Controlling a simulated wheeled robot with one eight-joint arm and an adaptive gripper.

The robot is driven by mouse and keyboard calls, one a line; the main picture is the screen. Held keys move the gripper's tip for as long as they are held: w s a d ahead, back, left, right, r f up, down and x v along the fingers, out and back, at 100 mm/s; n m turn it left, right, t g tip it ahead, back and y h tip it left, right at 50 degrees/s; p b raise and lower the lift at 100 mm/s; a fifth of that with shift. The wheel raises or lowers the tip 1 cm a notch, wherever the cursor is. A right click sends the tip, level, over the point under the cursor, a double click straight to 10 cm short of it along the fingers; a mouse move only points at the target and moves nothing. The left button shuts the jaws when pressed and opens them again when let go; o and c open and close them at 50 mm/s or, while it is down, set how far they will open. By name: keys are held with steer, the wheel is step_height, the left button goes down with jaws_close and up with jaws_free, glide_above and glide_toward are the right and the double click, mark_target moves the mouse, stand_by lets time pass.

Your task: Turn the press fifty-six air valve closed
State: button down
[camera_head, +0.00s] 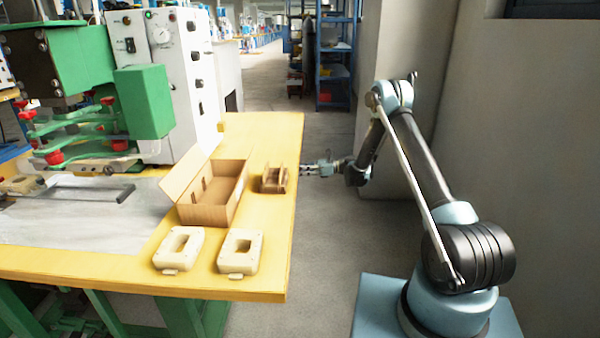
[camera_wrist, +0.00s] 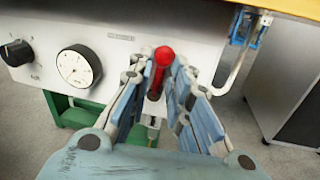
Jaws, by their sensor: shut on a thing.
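The air valve's red handle (camera_wrist: 158,75) stands out in the middle of the wrist view, in front of a white panel. It looks upright, tilted slightly to the right. My gripper (camera_wrist: 160,84) is shut on it, with one finger on each side. Below the handle, a pale metal fitting (camera_wrist: 152,124) shows between the fingers. In the head view my gripper (camera_head: 312,169) is just beyond the table's right edge. The valve itself is hidden there.
The white panel (camera_wrist: 195,45) carries a round gauge (camera_wrist: 78,66) and a black knob (camera_wrist: 16,52). A pipe (camera_wrist: 237,68) runs down at right, near a grey cabinet (camera_wrist: 283,85). The yellow table (camera_head: 268,138) holds an open cardboard box (camera_head: 212,213).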

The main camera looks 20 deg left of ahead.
steer(key=shift+s+n, duration=0.2)
steer(key=shift+n, duration=0.5)
steer(key=c, duration=1.7)
jaws_free()
steer(key=shift+d, duration=0.1)
steer(key=shift+o, duration=0.2)
steer(key=v, duration=1.2)
steer(key=shift+r, duration=0.2)
